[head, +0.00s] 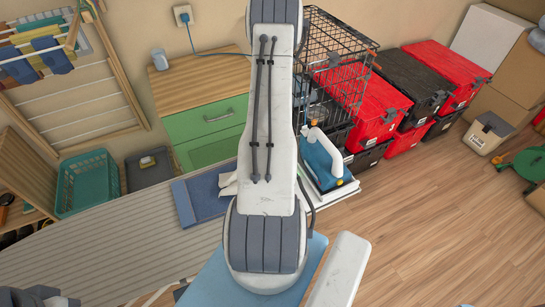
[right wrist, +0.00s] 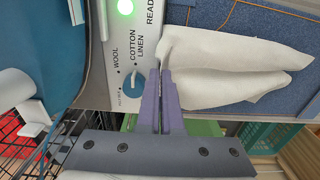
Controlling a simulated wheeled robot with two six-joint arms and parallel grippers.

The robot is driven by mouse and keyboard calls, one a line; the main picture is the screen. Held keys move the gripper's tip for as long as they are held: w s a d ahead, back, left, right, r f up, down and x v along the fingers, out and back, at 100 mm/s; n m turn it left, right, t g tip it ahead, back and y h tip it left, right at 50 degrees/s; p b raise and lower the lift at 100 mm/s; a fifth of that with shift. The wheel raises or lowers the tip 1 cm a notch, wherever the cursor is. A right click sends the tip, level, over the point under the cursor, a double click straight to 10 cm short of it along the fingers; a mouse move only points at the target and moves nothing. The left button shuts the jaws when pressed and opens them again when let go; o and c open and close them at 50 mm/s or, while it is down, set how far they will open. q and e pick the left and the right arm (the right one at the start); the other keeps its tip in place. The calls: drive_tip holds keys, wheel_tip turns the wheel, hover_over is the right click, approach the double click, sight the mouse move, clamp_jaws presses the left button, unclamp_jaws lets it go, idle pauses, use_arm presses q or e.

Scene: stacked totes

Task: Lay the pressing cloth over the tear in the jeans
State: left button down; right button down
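The blue jeans (head: 205,199) lie folded on the grey striped ironing board (head: 110,245); their denim also shows in the right wrist view (right wrist: 265,103). The off-white pressing cloth (head: 228,186) shows partly beside my arm in the head view. In the right wrist view the cloth (right wrist: 215,60) is bunched in two folds against the denim. My right gripper (right wrist: 161,75) has its purple fingers close together, with the near edge of the cloth pinched at their tips. My arm hides this gripper in the head view. I see no tear.
A blue and white iron (head: 325,158) rests on its station, right of my arm. The station's panel (right wrist: 130,50) is close left of my right fingers. Behind stand a green drawer cabinet (head: 208,125), a wire crate (head: 330,60) and stacked red and black totes (head: 370,105).

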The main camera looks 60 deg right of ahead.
unclamp_jaws()
wheel_tip(320, 180, up, 6)
drive_tip(key=p, duration=0.4)
drive_tip(key=shift+f, duration=0.25)
idle(0.7)
wheel_tip(320, 180, up, 10)
drive_tip(key=b, duration=0.2)
drive_tip(key=shift+r, duration=0.25)
idle(0.3)
